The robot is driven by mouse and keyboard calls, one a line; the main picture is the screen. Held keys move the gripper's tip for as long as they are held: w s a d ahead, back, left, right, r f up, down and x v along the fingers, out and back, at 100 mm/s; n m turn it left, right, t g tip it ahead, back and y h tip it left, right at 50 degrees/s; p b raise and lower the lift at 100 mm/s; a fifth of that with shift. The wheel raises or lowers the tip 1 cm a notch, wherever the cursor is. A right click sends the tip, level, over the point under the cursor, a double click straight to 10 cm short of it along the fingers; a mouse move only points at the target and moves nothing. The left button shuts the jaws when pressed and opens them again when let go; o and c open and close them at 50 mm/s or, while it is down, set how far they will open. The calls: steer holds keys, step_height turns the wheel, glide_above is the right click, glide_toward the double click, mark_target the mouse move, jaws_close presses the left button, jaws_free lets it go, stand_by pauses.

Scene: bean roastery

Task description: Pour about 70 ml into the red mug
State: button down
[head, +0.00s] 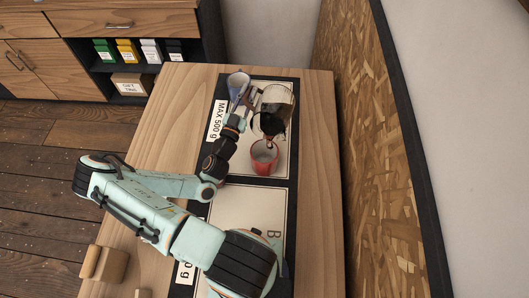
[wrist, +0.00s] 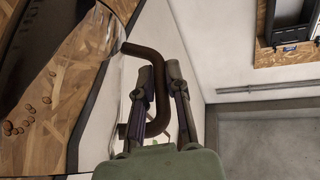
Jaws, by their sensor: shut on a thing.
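The red mug (head: 265,157) stands upright on a pale panel of the table. A glass jug (head: 279,96) with a dark band and dark contents is tipped above it, its lower end close over the mug's opening. A thin dark streak shows between them; I cannot tell whether it is liquid or the spout. The level inside the mug is too small to read. My gripper (head: 244,108) is shut on the jug's brown handle; the wrist view shows my two fingers (wrist: 160,100) around this bent handle (wrist: 144,52). The jug's body is mostly unclear there.
The panel (head: 217,122) is marked MAX 500 g. A wooden block (head: 104,264) lies at the table's lower left. A speckled board wall (head: 368,140) runs along the right. Brown beans (wrist: 22,126) show in the wrist view.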

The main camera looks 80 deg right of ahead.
mark_target(264, 90)
steer(key=shift+w+a+r+h+b, duration=0.3)
steer(key=shift+a+r+h, duration=0.2)
steer(key=shift+h, duration=0.1)
steer(key=shift+s+d, duration=0.15)
steer(key=shift+s, duration=0.05)
steer(key=shift+d+b, duration=0.1)
steer(key=shift+b, duration=0.25)
steer(key=shift+d+b, duration=0.1)
steer(key=shift+b, duration=0.4)
steer(key=shift+a+r+g+h+b, duration=0.35)
steer(key=shift+h+b, duration=0.45)
steer(key=shift+b, duration=1.3)
steer(key=s+d+y, duration=0.1)
steer(key=d+f+g+y, duration=0.1)
steer(key=s+d+f+y, duration=0.1)
steer(key=y, duration=0.1)
steer(key=shift+s+d+g, duration=0.25)
steer(key=shift+s+d, duration=0.05)
steer(key=shift+d, duration=0.05)
steer(key=shift+s+d+f+m+y, duration=0.2)
steer(key=shift+s+f+m+y, duration=0.15)
steer(key=shift+y, duration=0.25)
steer(key=shift+s+d+f+m+y, duration=0.25)
steer(key=shift+f+m+y, duration=0.15)
steer(key=shift+y, duration=0.2)
steer(key=shift+s+y+p, duration=0.1)
steer(key=shift+y+p, duration=0.2)
steer(key=shift+s+m+y, duration=0.1)
steer(key=shift+m+y, duration=0.2)
steer(key=shift+m, duration=0.05)
